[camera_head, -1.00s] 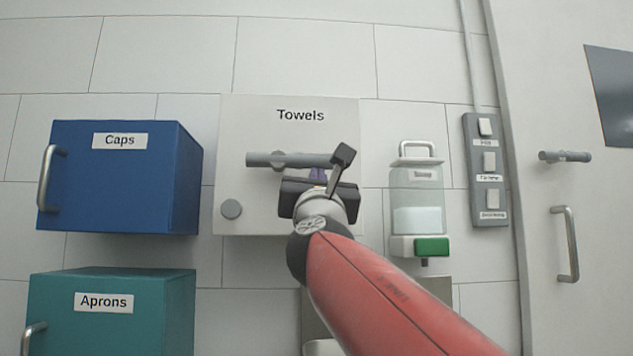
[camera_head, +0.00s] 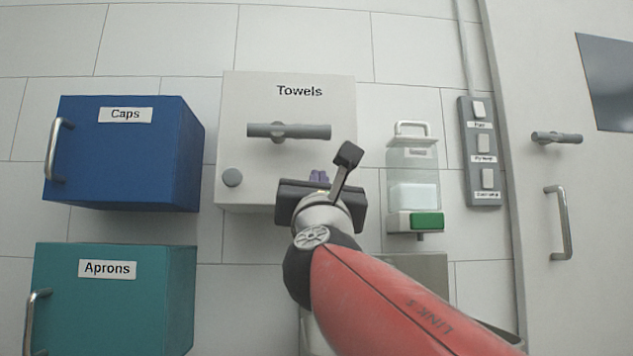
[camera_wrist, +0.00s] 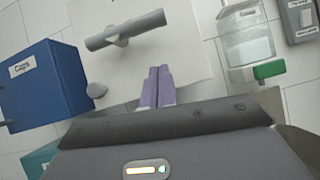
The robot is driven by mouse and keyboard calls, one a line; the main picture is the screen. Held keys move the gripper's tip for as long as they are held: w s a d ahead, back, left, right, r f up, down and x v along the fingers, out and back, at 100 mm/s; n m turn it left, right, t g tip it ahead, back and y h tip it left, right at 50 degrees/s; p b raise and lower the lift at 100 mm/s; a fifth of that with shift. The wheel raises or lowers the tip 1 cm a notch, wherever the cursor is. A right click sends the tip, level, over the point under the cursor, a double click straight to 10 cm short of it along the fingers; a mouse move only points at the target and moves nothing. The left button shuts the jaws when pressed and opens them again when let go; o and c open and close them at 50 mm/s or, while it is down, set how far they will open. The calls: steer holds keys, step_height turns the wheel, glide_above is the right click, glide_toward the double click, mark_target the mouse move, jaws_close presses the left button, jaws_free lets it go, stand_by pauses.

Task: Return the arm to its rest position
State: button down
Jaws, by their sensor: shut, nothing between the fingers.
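My gripper (camera_head: 319,176) is in front of the lower part of the white Towels box (camera_head: 345,95), below its grey bar handle (camera_head: 288,131). In the wrist view my gripper (camera_wrist: 158,72) shows two purple fingers side by side, shut with nothing between them. The fingers point at the Towels box front, with its bar handle (camera_wrist: 125,30) above and to the left of the tips. I cannot tell how far the tips are from the box. My red arm reaches up from the lower right in the head view.
A blue Caps box (camera_head: 125,160) and a teal Aprons box (camera_head: 110,310) are on the left. A soap dispenser (camera_head: 413,160) with a green button (camera_head: 427,220) and a switch panel (camera_head: 483,150) are on the right. A door with a handle (camera_head: 558,222) stands at far right.

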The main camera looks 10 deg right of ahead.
steer(key=shift+b+v, duration=0.3)
steer(key=shift+v, duration=1.75)
steer(key=shift+d+f, duration=0.1)
steer(key=shift+d, duration=0.1)
steer(key=s+d+f+m+g+h, duration=0.1)
steer(key=d+f+m+g, duration=0.3)
steer(key=f+m, duration=0.45)
steer(key=s+d+f+m+g+h, duration=0.1)
steer(key=d+f+m+g, duration=0.35)
steer(key=f, duration=0.75)
steer(key=s+d+f+m+g+h, duration=0.1)
steer(key=s+d+f+m+g, duration=0.15)
steer(key=d+f+m, duration=0.45)
steer(key=s+a+f+m+g+y, duration=0.2)
steer(key=s+f+m+g, duration=0.15)
steer(key=f, duration=0.55)
steer(key=s+a+f+m+g+y, duration=0.1)
steer(key=s+a+f+m+g, duration=0.1)
steer(key=s+f+m, duration=0.45)
steer(key=s+a+f+m+g+y, duration=0.2)
steer(key=f+m, duration=0.1)
steer(key=f, duration=0.8)
step_height(320, 180, up, 12)
steer(key=a+p, duration=0.1)
steer(key=p, duration=1.1)
steer(key=shift+s+m+y, duration=0.3)
steer(key=shift+s, duration=0.05)
